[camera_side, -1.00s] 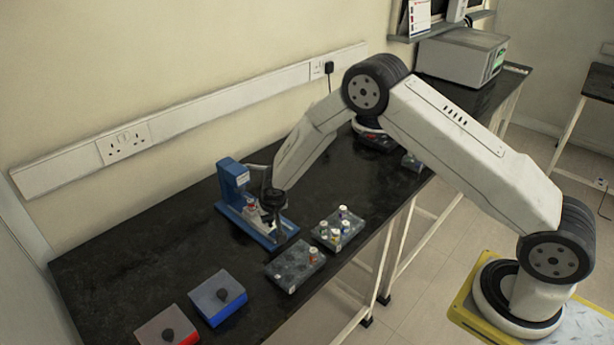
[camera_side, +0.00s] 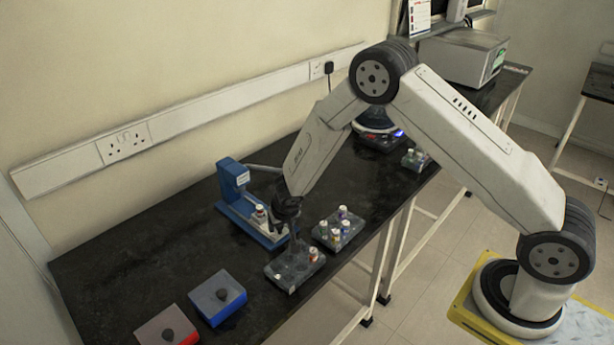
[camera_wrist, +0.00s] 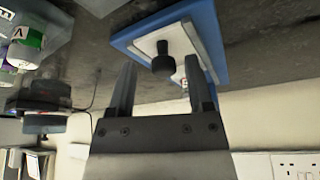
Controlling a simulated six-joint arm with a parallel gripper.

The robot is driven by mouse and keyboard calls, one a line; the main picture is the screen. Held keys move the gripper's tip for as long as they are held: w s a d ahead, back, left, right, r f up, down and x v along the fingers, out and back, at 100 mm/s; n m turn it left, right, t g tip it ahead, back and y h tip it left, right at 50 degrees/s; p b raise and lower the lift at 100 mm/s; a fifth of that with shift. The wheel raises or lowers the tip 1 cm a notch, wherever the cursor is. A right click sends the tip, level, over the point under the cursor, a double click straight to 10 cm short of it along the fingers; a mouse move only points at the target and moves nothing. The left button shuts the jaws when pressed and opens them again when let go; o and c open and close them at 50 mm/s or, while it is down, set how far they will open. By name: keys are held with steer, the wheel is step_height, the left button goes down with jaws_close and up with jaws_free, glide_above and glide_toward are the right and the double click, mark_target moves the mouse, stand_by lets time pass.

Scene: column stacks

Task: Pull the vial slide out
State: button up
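The blue press-like fixture (camera_side: 231,182) stands on the black bench in the side view, with a white-capped vial (camera_side: 260,212) with red on it on its base. In the wrist view, a pale slide plate (camera_wrist: 182,45) lies on the blue base (camera_wrist: 215,50) and bears a black knob (camera_wrist: 163,58). My gripper (camera_side: 295,238) is at the front end of the fixture. In the wrist view, my gripper (camera_wrist: 160,63) is open, its fingers either side of the knob with gaps. A bit of red and white behind the right finger is mostly hidden.
A grey rack (camera_side: 292,275) with a vial or two lies just in front of my gripper. Another rack with several vials (camera_side: 338,230) stands to its right. Blue (camera_side: 222,312) and red (camera_side: 185,340) lidded boxes stand at front left. The bench between them and the fixture is clear.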

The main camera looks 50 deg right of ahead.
steer(key=shift+r, duration=0.1)
stand_by(0.3)
steer(key=shift+s+a+r, duration=0.15)
steer(key=shift+a+r, duration=0.05)
steer(key=shift+r, duration=0.5)
steer(key=d+v, duration=0.1)
steer(key=v, duration=0.5)
steer(key=shift+s+a, duration=0.2)
steer(key=shift+a, duration=0.3)
steer(key=shift+r, duration=0.1)
steer(key=s+d+r+n, duration=0.1)
steer(key=s+r, duration=0.2)
steer(key=s, duration=0.4)
steer(key=s+d+r+n+g+y, duration=0.1)
steer(key=s+r+n, duration=0.1)
steer(key=s, duration=0.4)
steer(key=s+d+r+n, duration=0.1)
steer(key=s+r, duration=0.4)
steer(key=s, duration=0.2)
steer(key=shift+s+d+n+y, duration=0.2)
steer(key=shift+s+n+y, duration=0.1)
steer(key=shift+s+y, duration=0.1)
